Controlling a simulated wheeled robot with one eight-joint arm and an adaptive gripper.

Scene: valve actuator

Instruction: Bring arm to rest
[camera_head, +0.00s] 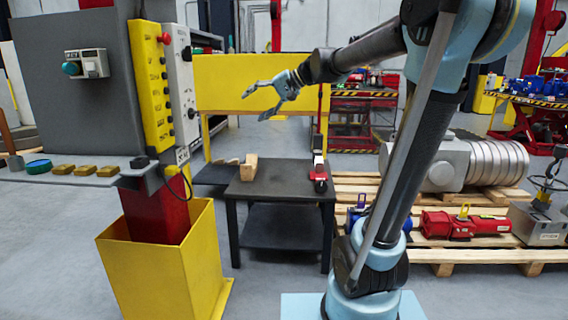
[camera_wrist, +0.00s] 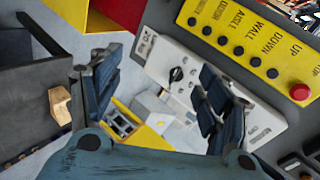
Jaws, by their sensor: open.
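My gripper (camera_head: 258,104) is open and empty, held in the air above the small dark table, at the end of my light-blue and black arm. It points to the left, toward the control panel. In the wrist view its two dark fingers (camera_wrist: 158,100) are spread apart, with the panel and a yellow bin behind them. The yellow button panel (camera_head: 151,85) with a red button stands left of the gripper, beside a white panel (camera_head: 181,85) with a black knob. Both panels also show in the wrist view. The gripper appears to touch nothing.
The dark table (camera_head: 278,182) holds a wooden block (camera_head: 249,168) and a red-and-black tool (camera_head: 319,172). A yellow bin (camera_head: 205,255) stands at the front left. A wooden pallet (camera_head: 480,260) at the right carries a red actuator (camera_head: 462,224) and a grey cylindrical machine (camera_head: 430,165). Floor between bin and table is clear.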

